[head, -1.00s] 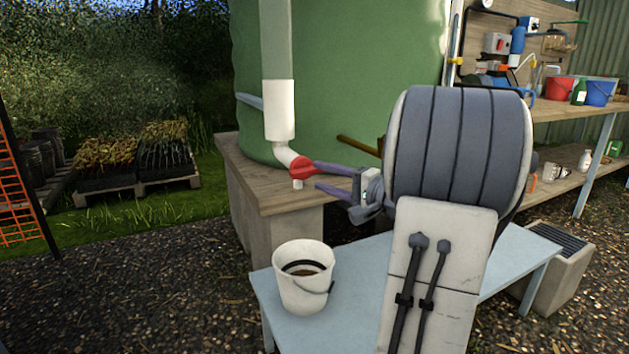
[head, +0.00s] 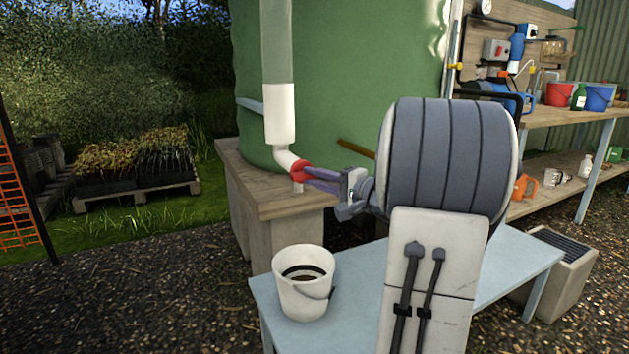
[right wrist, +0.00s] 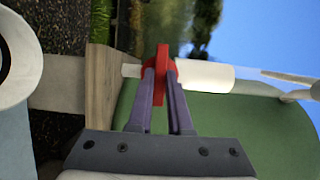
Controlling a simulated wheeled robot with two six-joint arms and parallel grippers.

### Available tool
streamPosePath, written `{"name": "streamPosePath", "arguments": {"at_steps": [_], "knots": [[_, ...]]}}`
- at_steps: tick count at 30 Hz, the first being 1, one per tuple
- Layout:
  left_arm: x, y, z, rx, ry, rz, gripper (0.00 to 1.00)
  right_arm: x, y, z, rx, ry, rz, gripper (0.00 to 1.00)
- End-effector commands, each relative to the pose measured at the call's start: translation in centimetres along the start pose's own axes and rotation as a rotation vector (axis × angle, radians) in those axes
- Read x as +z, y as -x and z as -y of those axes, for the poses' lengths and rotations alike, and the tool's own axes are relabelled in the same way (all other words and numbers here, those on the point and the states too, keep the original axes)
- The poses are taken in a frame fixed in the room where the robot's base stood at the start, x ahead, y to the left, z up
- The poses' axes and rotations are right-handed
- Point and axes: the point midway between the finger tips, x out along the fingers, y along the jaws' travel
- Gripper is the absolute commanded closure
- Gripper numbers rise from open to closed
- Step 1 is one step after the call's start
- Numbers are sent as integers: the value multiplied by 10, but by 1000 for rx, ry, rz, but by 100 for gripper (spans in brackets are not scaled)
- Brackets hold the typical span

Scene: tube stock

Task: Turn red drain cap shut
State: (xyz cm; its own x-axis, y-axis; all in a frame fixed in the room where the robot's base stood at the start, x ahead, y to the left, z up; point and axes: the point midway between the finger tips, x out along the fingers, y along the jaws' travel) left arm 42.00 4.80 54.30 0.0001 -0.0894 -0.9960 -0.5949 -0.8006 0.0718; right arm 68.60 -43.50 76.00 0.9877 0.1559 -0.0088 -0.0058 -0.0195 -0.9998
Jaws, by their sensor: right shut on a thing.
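The red drain cap (head: 298,171) sits at the lower end of the white drain pipe (head: 281,113), beside the green tank. My right gripper (head: 305,176) reaches it from the right and is shut on it. In the right wrist view the cap (right wrist: 165,66) is between the two fingertips (right wrist: 163,78), with the white pipe (right wrist: 205,76) running off to the right and a short white spout on the other side. My left gripper is not in view.
A white bucket (head: 303,283) with dark contents stands on the pale blue bench (head: 352,289) below. The green tank (head: 340,85) rests on a wooden-topped stand (head: 262,198). A shelf with buckets and bottles is at the right.

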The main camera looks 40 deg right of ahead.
Motion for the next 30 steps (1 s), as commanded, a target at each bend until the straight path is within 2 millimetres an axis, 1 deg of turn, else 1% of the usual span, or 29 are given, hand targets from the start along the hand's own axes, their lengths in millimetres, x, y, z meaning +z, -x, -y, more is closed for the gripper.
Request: {"name": "streamPosePath", "arguments": {"at_steps": [1, 2, 10, 11, 12, 13, 23, 26, 30], "knots": [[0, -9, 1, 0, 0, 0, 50, 0, 0, -4, -9, -14, -1, 100], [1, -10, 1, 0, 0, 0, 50, 0, 0, -4, -12, -23, -1, 100], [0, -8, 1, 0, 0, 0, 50, 0, 0, -1, -14, -35, -1, 100], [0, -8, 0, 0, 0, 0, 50, 0, 1, -1, -14, -35, -1, 71], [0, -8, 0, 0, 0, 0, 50, 0, 1, -1, -14, -35, -1, 56], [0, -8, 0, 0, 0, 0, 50, 0, 0, -1, -14, -35, -1, 52], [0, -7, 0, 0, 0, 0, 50, 0, 2, 0, -14, -33, -1, 52], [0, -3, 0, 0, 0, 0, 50, -1, 11, 1, -14, -33, -2, 52], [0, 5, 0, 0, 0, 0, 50, -1, 37, 2, -14, -35, -6, 52]]}}
